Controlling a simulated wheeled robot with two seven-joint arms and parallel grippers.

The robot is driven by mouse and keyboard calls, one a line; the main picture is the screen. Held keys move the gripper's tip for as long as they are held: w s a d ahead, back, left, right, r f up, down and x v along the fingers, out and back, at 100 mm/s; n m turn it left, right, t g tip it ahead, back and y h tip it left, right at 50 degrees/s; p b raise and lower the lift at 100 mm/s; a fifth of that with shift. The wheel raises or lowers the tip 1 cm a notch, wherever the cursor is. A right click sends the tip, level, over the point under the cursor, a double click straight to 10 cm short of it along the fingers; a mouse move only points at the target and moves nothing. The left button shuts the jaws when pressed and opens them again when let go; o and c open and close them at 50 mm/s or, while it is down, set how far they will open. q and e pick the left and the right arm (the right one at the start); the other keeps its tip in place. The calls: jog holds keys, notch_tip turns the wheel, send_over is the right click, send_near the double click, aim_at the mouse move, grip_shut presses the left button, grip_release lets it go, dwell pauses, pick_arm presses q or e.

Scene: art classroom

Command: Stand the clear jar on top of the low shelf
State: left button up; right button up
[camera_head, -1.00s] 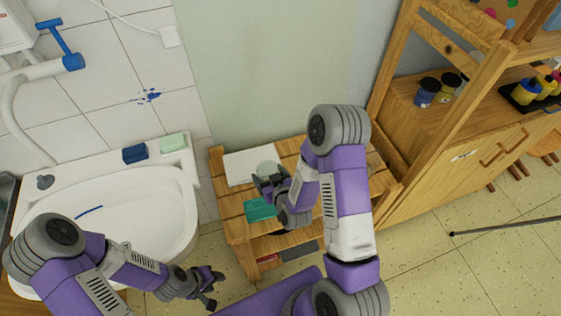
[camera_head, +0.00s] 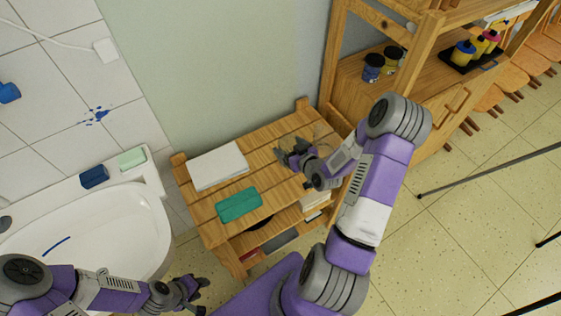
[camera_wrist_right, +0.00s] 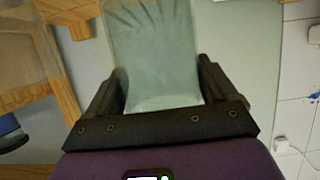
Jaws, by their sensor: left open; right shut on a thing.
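The clear jar (camera_wrist_right: 155,60) is see-through and pale, between the fingers of my right gripper (camera_wrist_right: 160,95) in the right wrist view. In the head view my right gripper (camera_head: 293,152) is over the right part of the low shelf (camera_head: 268,172), a wooden unit with a slatted top. There the jar is only a faint outline by the fingers. I cannot tell whether its base touches the slats. My left gripper (camera_head: 188,293) is open and empty at the bottom left, in front of the sink.
A white pad (camera_head: 218,165) and a green box (camera_head: 239,205) lie on the left part of the shelf top. A tall wooden cabinet (camera_head: 425,95) with jars stands close on the right. The sink (camera_head: 100,225) is on the left. Bare slats show mid-shelf.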

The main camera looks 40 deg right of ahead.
notch_tip(320, 180, down, 7)
jog(key=shift+w+r+b, duration=0.1)
jog(key=shift+r+b, duration=0.05)
jog(key=shift+b, duration=0.7)
jog(key=shift+f, duration=0.2)
jog(key=o, duration=0.9)
jog(key=shift+r, duration=0.1)
